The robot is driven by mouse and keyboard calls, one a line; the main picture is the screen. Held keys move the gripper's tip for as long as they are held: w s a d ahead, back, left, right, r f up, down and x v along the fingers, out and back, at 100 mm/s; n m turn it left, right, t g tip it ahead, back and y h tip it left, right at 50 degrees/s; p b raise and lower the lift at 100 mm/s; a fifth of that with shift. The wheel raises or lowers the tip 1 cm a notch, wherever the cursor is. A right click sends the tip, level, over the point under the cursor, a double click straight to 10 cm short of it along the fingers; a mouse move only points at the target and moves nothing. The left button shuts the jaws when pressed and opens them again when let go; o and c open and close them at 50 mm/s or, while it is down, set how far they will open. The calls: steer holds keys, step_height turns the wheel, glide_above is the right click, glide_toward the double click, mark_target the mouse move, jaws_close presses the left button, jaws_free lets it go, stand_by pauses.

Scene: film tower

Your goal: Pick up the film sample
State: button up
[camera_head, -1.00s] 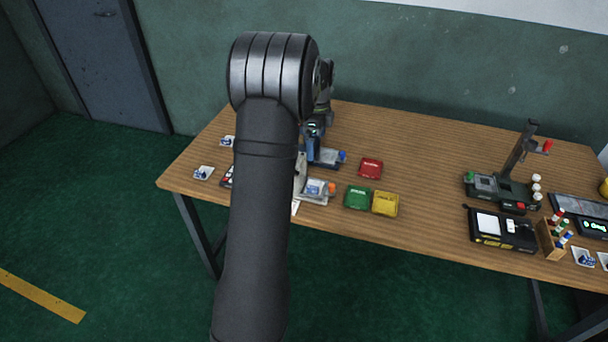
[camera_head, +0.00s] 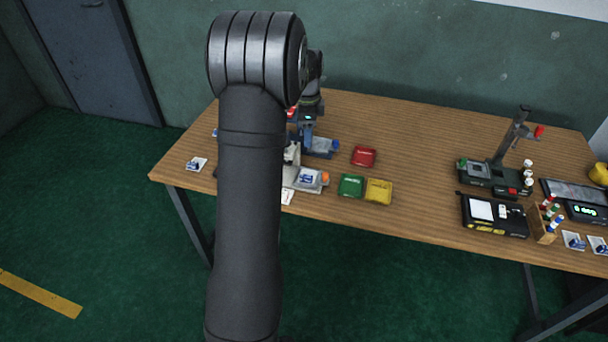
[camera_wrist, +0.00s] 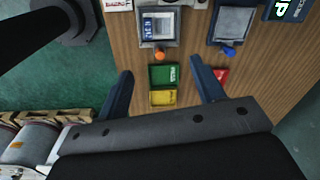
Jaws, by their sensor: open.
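A flat sample with a blue and white print, possibly the film sample, lies on a grey tray with an orange knob (camera_head: 325,177). The printed sample also shows in the wrist view (camera_wrist: 159,27), near the top. Similar blue-marked white cards lie on the table, one at the left (camera_head: 197,164); I cannot tell which one is the film sample. My gripper (camera_wrist: 161,68) is open and empty. Its two fingers are spread on either side of the green and yellow boxes in the wrist view, short of the printed sample. My arm hides part of the table in the head view.
Green (camera_head: 351,186), yellow (camera_head: 378,191) and red (camera_head: 363,156) boxes stand right of the orange-knobbed tray. A second grey tray with a blue knob (camera_wrist: 229,51) is beside it. A dark stand (camera_head: 495,175) and a black device (camera_head: 493,215) stand at the right. The table's middle is clear.

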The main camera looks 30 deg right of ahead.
steer(key=s+a+n+t+h, duration=0.2)
steer(key=s+a+n, duration=0.3)
steer(key=n, duration=1)
glide_above(306, 176)
steer(key=s+a, duration=0.1)
steer(key=s, duration=0.1)
steer(key=shift+t+h, duration=0.3)
steer(key=f, duration=1.1)
steer(key=shift+w, duration=0.25)
steer(key=shift+a+x, duration=0.15)
steer(key=shift+x, duration=1.2)
steer(key=shift+a+x, duration=0.2)
steer(key=shift+x, duration=1.15)
steer(key=shift+s+f, duration=0.15)
steer(key=c, duration=1.1)
